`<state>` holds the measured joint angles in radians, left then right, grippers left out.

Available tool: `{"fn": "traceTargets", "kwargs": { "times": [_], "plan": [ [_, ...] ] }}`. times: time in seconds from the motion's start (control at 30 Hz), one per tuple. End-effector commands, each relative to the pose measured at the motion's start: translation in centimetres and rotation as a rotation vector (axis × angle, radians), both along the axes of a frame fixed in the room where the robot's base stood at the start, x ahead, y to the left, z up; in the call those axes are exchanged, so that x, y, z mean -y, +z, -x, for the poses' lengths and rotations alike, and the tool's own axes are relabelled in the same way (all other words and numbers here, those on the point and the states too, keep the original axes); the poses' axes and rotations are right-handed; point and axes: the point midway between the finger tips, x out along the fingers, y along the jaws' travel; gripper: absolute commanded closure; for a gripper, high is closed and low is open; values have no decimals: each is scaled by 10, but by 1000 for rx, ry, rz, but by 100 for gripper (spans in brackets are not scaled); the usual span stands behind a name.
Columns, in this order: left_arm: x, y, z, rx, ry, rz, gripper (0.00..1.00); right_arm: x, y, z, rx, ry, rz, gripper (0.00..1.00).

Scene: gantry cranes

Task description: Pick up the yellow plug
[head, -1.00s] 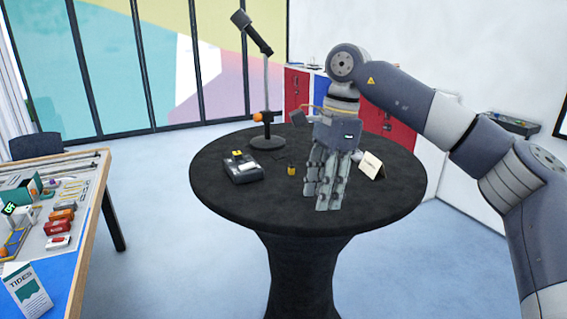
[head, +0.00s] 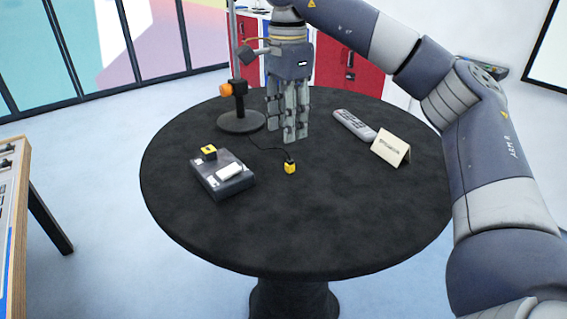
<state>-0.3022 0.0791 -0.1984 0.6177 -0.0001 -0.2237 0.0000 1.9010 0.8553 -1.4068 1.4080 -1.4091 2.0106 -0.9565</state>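The yellow plug (head: 290,168) stands on the round black table near its middle, with a thin dark cable running from it back toward the lamp-like stand. My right gripper (head: 287,133) hangs above the table with its fingers pointing down, just behind and above the plug in the picture. Its fingers are straight and apart, with nothing seen between them. The plug is clear of the fingers and fully visible. My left gripper is out of view.
A black box (head: 225,181) with a yellow piece (head: 209,152) and a white part sits left of the plug. A stand (head: 240,122) with an orange knob is behind. A grey remote (head: 353,126) and a folded card (head: 390,148) lie right. The table's front (head: 300,235) is clear.

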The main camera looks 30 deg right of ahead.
Motion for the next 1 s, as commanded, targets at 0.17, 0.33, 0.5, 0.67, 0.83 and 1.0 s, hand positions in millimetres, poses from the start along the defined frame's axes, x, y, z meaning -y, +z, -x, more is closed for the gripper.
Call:
{"fn": "traceTargets", "kwargs": {
  "times": [0.17, 0.33, 0.5, 0.67, 0.83, 1.0],
  "plan": [
    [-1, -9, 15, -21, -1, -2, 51, 0, -29, 0, -3, -1, -1, 62],
    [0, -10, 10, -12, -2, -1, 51, 1, -38, 0, 0, -2, 0, 62],
    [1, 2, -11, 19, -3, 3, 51, 6, -54, 1, -4, -3, 1, 62],
    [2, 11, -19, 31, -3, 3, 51, 8, -78, 1, -2, -3, 0, 62],
    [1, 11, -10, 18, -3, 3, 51, 7, -89, 0, 1, -2, -1, 62],
    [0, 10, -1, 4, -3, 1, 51, 7, -89, 0, 1, -2, -1, 62]
  ]
}}
